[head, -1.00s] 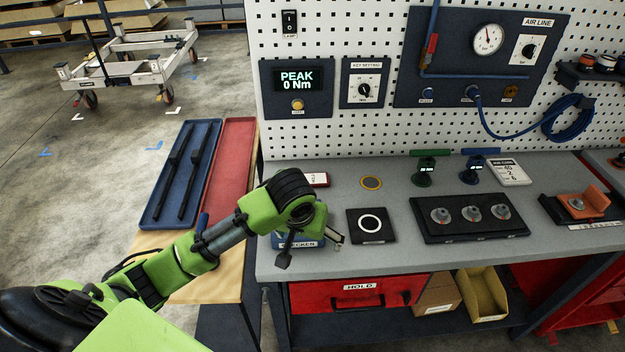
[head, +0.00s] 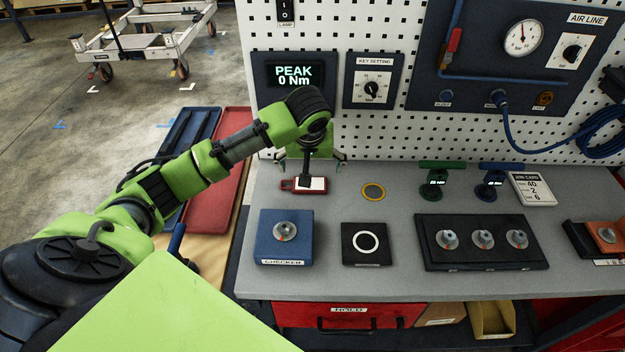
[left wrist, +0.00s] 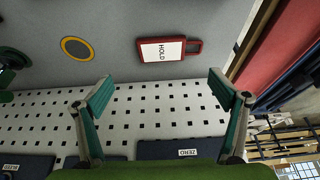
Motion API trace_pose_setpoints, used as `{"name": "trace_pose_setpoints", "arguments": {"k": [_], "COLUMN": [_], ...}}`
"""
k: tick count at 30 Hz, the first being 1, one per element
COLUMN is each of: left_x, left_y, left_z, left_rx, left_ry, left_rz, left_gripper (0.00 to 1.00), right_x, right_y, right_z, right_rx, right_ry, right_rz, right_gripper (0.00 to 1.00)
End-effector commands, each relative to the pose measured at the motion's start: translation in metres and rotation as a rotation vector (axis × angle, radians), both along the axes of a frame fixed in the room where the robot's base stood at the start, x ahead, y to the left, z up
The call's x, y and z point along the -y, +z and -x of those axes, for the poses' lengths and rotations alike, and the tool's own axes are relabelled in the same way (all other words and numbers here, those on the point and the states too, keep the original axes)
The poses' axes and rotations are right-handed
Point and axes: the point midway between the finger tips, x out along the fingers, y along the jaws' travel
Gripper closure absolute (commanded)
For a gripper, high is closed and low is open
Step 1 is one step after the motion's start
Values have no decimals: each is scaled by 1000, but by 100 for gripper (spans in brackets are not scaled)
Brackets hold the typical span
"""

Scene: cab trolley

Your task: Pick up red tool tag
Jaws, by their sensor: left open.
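The red tool tag (head: 293,185) lies flat on the grey bench top near the pegboard, with its loop to the left in the head view. My right gripper is not in view.
A yellow-ringed disc (head: 373,191) lies right of the tag. A blue checker block (head: 285,250) and a black pad with a white ring (head: 350,257) stand in front. The pegboard (head: 400,130) rises close behind. Green and blue tools (head: 437,182) stand further right.

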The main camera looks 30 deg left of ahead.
Motion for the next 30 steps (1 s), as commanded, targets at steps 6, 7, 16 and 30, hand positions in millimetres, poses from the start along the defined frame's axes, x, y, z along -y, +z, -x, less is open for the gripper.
{"name": "trace_pose_setpoints", "arguments": {"k": [6,7,16,30], "left_x": [-8,-9,-15,-25], "left_y": [-39,-43,-63,-104], "left_z": [-13,-15,-22,-35], "left_rx": [-3,-3,-2,1], "left_ry": [0,0,-1,-2], "left_rz": [1,1,-1,0], "left_gripper": [11,11,11,11], "right_x": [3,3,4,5], "right_y": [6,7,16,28], "right_z": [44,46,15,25], "right_rx": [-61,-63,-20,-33], "right_ry": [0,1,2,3], "right_rz": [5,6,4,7], "right_gripper": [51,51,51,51]}}
